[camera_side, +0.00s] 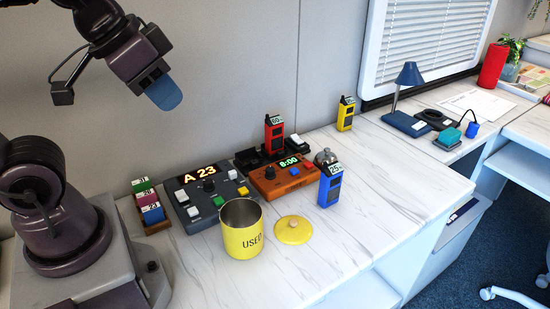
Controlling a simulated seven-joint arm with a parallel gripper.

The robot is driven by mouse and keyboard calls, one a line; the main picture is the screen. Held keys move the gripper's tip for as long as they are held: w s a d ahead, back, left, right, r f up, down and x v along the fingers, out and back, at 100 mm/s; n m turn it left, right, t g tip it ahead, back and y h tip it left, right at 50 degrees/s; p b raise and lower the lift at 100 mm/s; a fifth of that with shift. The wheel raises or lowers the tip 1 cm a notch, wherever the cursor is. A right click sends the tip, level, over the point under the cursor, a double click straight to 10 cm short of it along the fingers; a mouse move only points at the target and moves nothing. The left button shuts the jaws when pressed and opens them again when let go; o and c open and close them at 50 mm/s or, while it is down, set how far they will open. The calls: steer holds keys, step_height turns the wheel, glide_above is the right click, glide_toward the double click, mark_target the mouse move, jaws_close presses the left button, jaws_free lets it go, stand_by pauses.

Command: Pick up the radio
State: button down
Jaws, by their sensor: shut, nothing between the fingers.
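Three handheld radios with small displays are in the side view: a blue radio (330,188) stands at the front right of the orange device, a red radio (274,136) stands behind it, and a yellow radio (345,115) stands farther back to the right near the wall. The pictures do not tell which one is meant. My gripper (165,94) is high at the upper left, pointing down, with a blue tip. It is shut and empty, well above the table and apart from all the radios.
A grey console (205,197) reads A 23. An orange device (280,180) reads 8:00. An open yellow canister (242,235) marked USED and its lid (293,230) stand in front. A card box (151,212) is at left. A blue lamp (408,75) is farther right. The front right table surface is clear.

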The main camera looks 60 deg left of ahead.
stand_by(0.4)
steer(key=shift+c, duration=1.4)
jaws_free()
